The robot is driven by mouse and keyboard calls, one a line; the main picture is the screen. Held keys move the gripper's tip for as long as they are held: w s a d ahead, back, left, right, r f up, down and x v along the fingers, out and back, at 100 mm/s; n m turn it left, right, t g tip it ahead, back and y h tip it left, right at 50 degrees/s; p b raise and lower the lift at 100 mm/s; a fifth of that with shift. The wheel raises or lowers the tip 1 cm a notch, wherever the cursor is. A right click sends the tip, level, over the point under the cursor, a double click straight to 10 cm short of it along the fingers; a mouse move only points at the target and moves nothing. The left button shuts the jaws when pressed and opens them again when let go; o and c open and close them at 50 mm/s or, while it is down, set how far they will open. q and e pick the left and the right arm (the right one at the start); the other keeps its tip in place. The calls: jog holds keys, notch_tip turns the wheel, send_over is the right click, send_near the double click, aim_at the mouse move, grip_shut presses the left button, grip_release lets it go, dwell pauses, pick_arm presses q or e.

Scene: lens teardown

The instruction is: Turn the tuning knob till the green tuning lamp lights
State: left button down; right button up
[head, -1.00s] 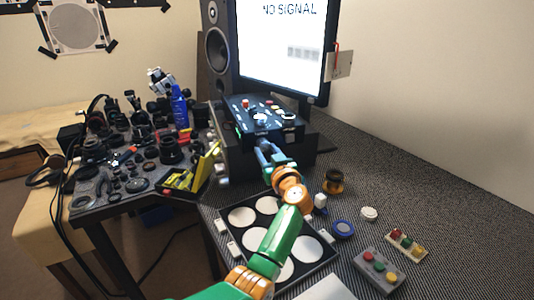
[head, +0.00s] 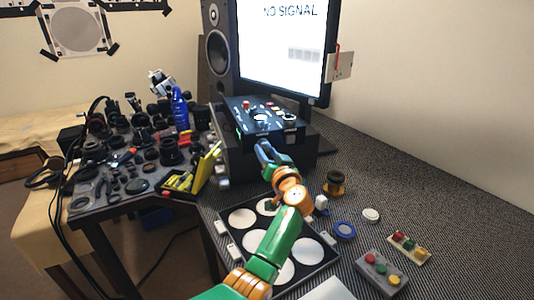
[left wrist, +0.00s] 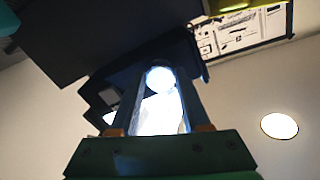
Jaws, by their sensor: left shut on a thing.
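The black control box (head: 240,112) stands below the monitor, with several small knobs and buttons on its sloped top. The tuning knob (head: 260,118) appears as a pale, bright round spot near the middle of that top. My left gripper (head: 261,140) reaches it from the front and is shut on it; its fingers partly hide the knob. In the left wrist view, a bright white round shape (left wrist: 160,78) shows between the two fingers. A small green glow (head: 239,134) shows at the box's left side; I cannot tell whether it is the tuning lamp. My right gripper is out of view.
The monitor (head: 280,48) reads "NO SIGNAL". A black tray (head: 222,262) with white round places lies under my left arm. A grey button box (head: 380,270) and a small lamp strip (head: 408,247) lie at right. The left side table is crowded with lens parts.

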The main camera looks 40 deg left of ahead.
pick_arm(q)
jog(key=shift+c, duration=1.8)
grip_release()
jog(key=shift+d, duration=0.1)
jog(key=v, duration=0.7)
jog(key=shift+b, duration=0.45)
